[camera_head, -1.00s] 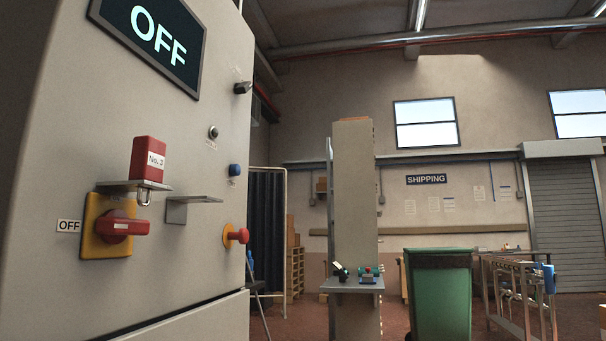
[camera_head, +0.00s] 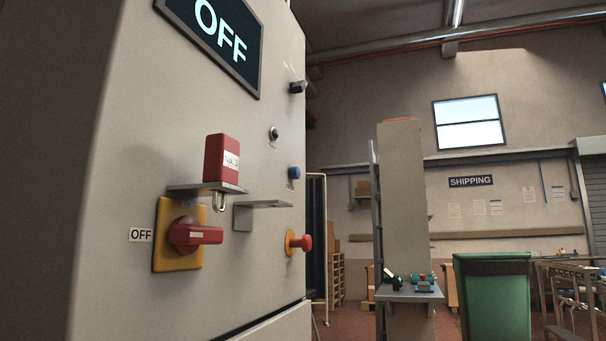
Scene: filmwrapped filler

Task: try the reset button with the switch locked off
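The cabinet front (camera_head: 130,120) fills the left of the head view. Its display (camera_head: 222,40) reads OFF. The red rotary switch (camera_head: 195,235) on a yellow plate has its handle level, beside an OFF label (camera_head: 141,235). A red padlock (camera_head: 221,160) with a white tag stands at a small bracket (camera_head: 205,190) above the switch; whether its shackle passes through the switch cannot be told. A blue button (camera_head: 294,173) sits to the right, with a dark round fitting (camera_head: 273,133) above it and a red mushroom button (camera_head: 300,243) on yellow below. My gripper is not in view.
An empty metal shelf (camera_head: 262,204) juts from the cabinet right of the padlock. Beyond stand a tall column with a small shelf (camera_head: 408,293) holding small items, a green bin (camera_head: 492,295) and a metal cart (camera_head: 570,290). Floor shows between cabinet and column.

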